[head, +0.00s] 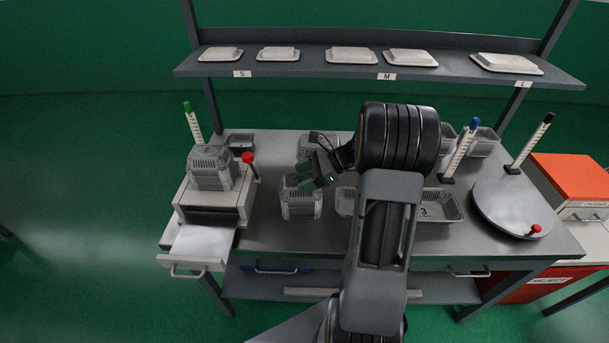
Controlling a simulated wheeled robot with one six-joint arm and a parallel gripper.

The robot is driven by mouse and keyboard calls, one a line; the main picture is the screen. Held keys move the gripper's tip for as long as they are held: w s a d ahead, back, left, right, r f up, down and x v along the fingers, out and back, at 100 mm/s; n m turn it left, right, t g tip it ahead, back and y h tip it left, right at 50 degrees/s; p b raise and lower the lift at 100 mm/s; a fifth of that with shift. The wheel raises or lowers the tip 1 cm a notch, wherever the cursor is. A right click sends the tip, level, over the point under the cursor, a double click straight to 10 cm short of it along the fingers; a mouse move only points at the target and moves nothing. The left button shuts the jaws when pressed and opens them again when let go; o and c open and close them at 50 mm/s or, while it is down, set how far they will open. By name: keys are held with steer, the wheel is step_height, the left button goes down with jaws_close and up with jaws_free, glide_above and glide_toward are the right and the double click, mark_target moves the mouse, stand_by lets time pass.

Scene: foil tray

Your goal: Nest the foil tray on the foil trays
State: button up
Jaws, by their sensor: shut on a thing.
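My gripper (305,175), dark with green fingertips, is at the middle left of the workbench. It is shut on the rim of a grey ribbed foil tray (301,208). Whether that tray is clear of what lies under it cannot be told. Another grey tray or stack (318,143) stands just behind my gripper. A further one (346,202) is to the right, partly hidden by my arm. A wide open tray (445,206) lies right of my arm, with a mark like a 3 inside. A stack of upturned trays (211,166) sits on the pale box at the left.
The pale box (215,208) has an open drawer below it. Upright posts with coloured tops (193,124) and a round plate (512,210) stand on the bench (270,237). A shelf (375,62) with white trays spans the back. The bench's front strip is clear.

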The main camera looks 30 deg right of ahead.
steer(key=shift+o, duration=0.2)
steer(key=shift+s+f, duration=0.2)
steer(key=shift+f, duration=0.5)
steer(key=o, duration=1.1)
steer(key=shift+w, duration=0.15)
steer(key=shift+o, duration=1.3)
steer(key=shift+r, duration=0.1)
steer(key=shift+r, duration=0.1)
steer(key=shift+d+r, duration=0.15)
steer(key=shift+d, duration=0.2)
steer(key=v, duration=1.3)
steer(key=shift+b, duration=0.3)
steer(key=shift+a, duration=0.1)
